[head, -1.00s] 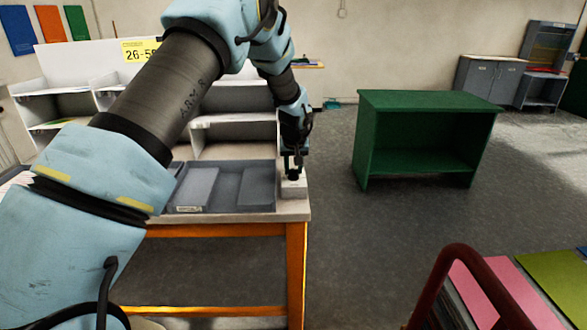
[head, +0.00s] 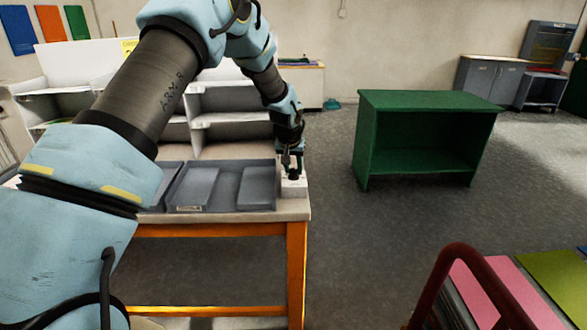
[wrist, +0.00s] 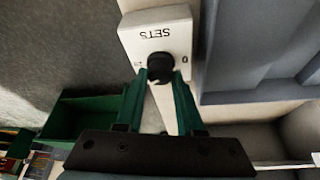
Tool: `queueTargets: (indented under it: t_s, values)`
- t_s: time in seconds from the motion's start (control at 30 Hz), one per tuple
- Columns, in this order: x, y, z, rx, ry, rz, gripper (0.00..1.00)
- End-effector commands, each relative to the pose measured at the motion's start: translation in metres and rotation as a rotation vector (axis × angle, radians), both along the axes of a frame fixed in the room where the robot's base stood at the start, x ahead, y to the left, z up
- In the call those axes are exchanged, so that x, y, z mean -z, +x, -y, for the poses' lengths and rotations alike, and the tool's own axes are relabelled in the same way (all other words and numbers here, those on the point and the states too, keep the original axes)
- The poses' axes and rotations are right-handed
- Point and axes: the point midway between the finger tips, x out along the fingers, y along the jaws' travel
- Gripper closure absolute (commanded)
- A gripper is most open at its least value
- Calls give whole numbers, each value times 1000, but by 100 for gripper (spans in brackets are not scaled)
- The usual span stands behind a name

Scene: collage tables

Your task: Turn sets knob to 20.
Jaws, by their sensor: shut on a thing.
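The sets box is a small white box with "SETS" printed on its face, upside down in the wrist view (wrist: 157,38). In the head view the box (head: 295,189) sits at the right end of the table. Its round black knob (wrist: 160,66) is between the green fingertips of my gripper (wrist: 160,76). My gripper also shows in the head view (head: 292,166), reaching down onto the box and shut on the knob. I cannot tell which value the knob points to.
A grey tray with raised sections (head: 227,205) lies just left of the box on the table (head: 215,230). White shelves (head: 230,130) stand behind it. A green open cabinet (head: 428,100) stands on the floor to the right, with clear floor between.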

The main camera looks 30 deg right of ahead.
Motion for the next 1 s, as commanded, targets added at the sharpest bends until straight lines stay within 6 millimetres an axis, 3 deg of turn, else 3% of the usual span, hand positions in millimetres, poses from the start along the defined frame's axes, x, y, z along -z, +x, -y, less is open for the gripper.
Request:
queueTargets:
  t_s: [0.5, 1.0]
  values:
    - [-1, 3, -2, 403, -2, -2, 100]
    - [0, 3, -2, 549, 1, -1, 100]
